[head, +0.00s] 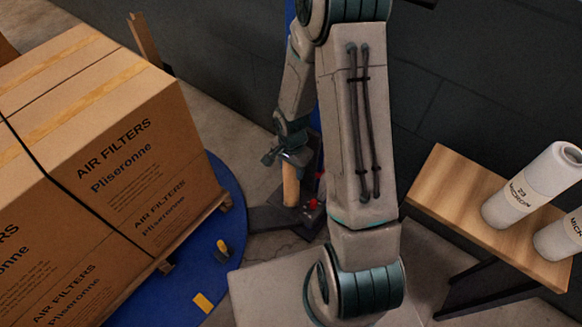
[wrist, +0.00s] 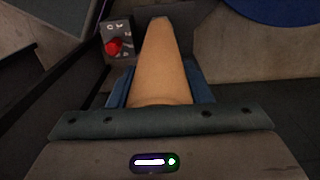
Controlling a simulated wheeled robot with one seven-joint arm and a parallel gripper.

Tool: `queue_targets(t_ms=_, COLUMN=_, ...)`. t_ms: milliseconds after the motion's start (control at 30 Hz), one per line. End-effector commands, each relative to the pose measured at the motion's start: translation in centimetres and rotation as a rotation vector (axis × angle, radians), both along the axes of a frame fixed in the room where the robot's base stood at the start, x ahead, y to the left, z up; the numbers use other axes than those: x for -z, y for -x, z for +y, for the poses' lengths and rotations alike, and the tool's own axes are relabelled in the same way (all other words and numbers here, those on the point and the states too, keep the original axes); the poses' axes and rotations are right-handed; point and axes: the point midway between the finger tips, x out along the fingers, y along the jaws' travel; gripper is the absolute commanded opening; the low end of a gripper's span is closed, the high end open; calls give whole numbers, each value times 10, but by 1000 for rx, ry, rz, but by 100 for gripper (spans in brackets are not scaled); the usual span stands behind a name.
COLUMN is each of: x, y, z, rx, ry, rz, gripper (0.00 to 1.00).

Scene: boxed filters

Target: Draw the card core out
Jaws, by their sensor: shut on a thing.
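The card core (head: 291,185) is a plain tan tube. In the head view it hangs below my gripper (head: 287,156), close to the dark machine with the red button. In the wrist view the card core (wrist: 162,65) reaches away from my gripper (wrist: 160,98), with blue pads showing on both sides of it. My gripper is shut on its near end. I cannot tell whether the far end of the core touches anything.
A control box with a red button (wrist: 114,46) stands just left of the core. Stacked air filter cartons (head: 120,170) sit on a blue turntable (head: 232,210) at left. A wooden bench (head: 440,190) at right holds white rolls (head: 530,185).

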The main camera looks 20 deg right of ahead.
Motion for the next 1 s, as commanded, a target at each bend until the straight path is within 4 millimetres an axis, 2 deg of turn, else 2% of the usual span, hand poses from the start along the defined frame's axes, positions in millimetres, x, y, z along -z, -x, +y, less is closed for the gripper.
queue_targets(t_ms=1000, x=-32, y=0, z=0, rx=0, ry=0, rz=0, gripper=22)
